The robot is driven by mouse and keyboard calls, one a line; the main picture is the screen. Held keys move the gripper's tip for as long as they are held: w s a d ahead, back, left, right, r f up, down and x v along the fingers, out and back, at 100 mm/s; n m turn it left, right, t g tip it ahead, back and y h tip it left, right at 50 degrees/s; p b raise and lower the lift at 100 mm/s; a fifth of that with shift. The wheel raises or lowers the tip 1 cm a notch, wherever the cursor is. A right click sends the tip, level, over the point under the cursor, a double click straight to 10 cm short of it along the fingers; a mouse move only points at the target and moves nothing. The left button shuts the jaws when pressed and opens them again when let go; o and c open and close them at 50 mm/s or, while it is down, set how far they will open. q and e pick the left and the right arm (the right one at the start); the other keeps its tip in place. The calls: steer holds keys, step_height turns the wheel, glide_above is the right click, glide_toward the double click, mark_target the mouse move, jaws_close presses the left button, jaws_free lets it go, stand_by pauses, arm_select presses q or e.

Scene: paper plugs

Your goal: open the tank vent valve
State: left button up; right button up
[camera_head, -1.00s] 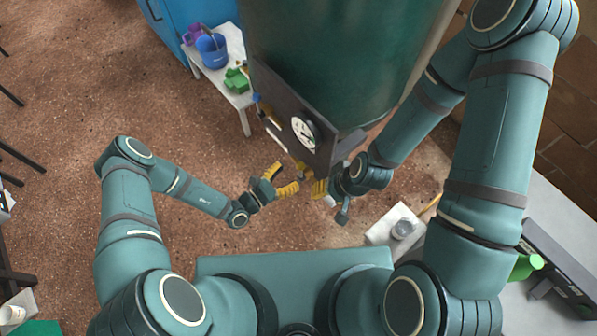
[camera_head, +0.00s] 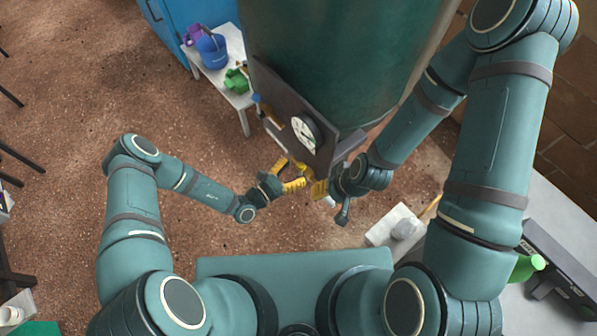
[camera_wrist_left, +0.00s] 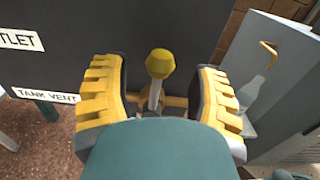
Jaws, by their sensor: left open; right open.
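The tank (camera_head: 335,50) is a large green cylinder with a dark panel (camera_head: 272,88) on its lower front. The panel also fills the upper left of the left wrist view (camera_wrist_left: 85,30), with a white TANK VENT label (camera_wrist_left: 45,96) at the left. A lever with a yellow knob (camera_wrist_left: 160,63) and a pale stem stands between the fingers of my left gripper (camera_wrist_left: 158,88). These fingers are open, one on each side of it, with gaps showing. In the head view my left gripper (camera_head: 290,175) is beside the panel's lower edge. My right gripper (camera_head: 320,190) is open, just right of it.
A round gauge (camera_head: 306,132) is on the panel. A white table (camera_head: 237,97) with a blue bucket (camera_head: 212,50) and a green object (camera_head: 236,80) stands left of the tank. A white block (camera_head: 385,232) is at the lower right.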

arm_select(q)
steer(key=shift+x, duration=1.3)
steer(key=c, duration=0.8)
steer(key=shift+c, duration=0.2)
